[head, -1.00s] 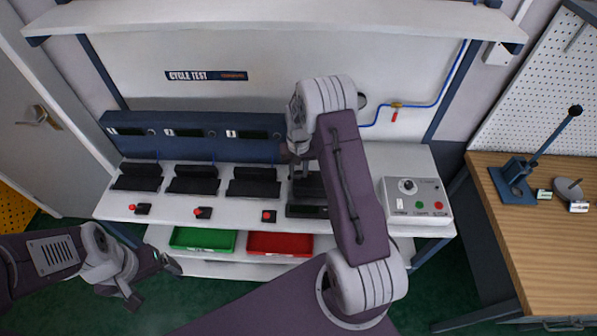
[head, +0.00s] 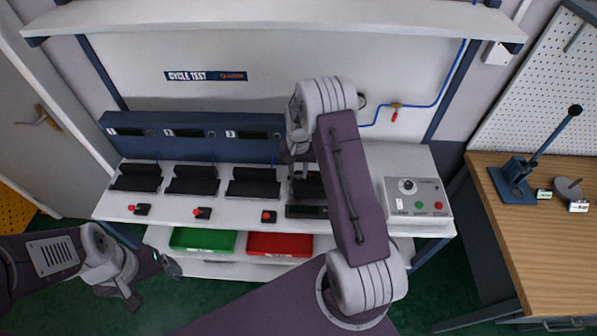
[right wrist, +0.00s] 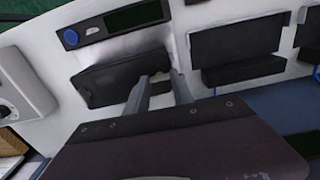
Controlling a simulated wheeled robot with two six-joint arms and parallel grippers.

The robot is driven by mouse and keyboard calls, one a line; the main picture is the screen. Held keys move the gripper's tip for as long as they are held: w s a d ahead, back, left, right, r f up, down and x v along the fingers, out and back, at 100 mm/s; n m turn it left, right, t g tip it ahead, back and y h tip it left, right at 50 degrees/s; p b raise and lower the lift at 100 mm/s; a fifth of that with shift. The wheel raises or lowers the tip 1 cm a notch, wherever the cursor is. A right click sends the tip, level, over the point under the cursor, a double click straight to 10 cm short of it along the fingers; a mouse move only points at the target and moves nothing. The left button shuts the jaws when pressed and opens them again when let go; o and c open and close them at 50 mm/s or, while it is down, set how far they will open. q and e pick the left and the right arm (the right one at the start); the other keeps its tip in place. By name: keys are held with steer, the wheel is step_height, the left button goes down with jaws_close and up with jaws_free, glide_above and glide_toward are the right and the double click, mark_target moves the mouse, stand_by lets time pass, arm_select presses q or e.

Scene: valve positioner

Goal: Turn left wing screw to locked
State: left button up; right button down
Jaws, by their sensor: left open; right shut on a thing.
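In the head view my right gripper (head: 297,170) is down at the fourth dark station on the white bench, partly hidden by my arm. In the right wrist view its two grey fingers (right wrist: 161,92) point at the edge of a black unit (right wrist: 106,82). They are shut on a small dark part (right wrist: 160,77) at that edge. It is too small and covered to tell whether it is the left wing screw or how it is turned. My left gripper (head: 153,284) is open and empty, low at the left before the bench.
Three black cradles (head: 194,181) stand left of my right gripper, with red buttons (head: 203,213) before them. A grey control box (head: 417,205) is at the right. Green (head: 203,240) and red (head: 280,244) trays sit below. A shelf (head: 290,20) hangs above.

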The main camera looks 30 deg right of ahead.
mark_target(298, 175)
steer(key=c, duration=1.1)
jaws_free()
steer(key=shift+f, duration=0.1)
step_height(298, 175, up, 9)
steer(key=shift+r+b, duration=0.1)
steer(key=shift+b, duration=0.45)
